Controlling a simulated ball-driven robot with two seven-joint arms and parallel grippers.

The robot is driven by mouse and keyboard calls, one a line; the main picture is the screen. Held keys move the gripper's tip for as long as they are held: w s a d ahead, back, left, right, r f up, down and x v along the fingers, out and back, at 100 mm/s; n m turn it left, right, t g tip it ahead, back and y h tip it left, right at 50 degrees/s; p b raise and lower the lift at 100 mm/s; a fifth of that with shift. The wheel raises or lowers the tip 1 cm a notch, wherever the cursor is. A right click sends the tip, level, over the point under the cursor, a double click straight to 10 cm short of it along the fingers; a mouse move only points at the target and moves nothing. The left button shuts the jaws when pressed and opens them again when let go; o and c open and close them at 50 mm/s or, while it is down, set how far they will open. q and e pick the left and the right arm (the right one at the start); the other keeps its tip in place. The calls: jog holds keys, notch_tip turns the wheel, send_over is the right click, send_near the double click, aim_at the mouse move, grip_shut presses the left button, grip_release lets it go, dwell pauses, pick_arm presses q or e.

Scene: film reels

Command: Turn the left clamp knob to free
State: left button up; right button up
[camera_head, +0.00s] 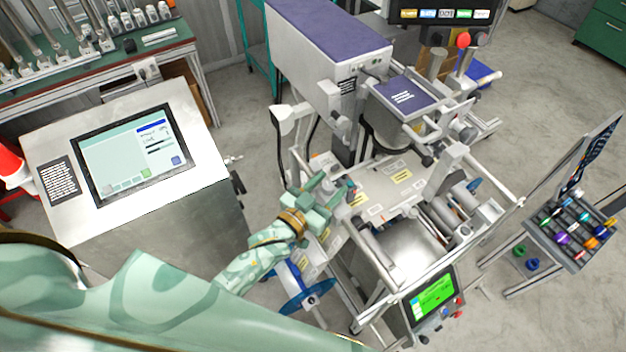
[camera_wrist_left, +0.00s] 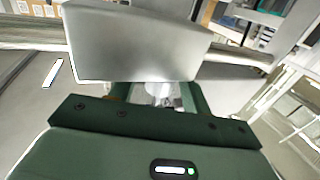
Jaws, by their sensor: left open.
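My left gripper (camera_head: 336,190) reaches over the machine's left side in the head view, beside the pale deck plate (camera_head: 385,185). Its green fingers also show in the left wrist view (camera_wrist_left: 158,96), open and apart. A small shiny metal part (camera_wrist_left: 160,94) shows between the fingers there; I cannot tell whether it is the left clamp knob or whether a finger touches it. A plain grey block (camera_wrist_left: 135,42) fills the view beyond the fingers and hides what lies behind. In the head view the gripper covers the spot, so the knob and its setting cannot be made out.
A console with a touchscreen (camera_head: 130,155) stands left of the machine. A blue reel (camera_head: 305,293) is below my left forearm. A small green-lit panel (camera_head: 433,297) is at the machine's front.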

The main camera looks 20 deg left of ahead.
pick_arm(q)
jog(key=v, duration=1.6)
jog(key=shift+b, duration=0.3)
jog(key=shift+f, duration=0.1)
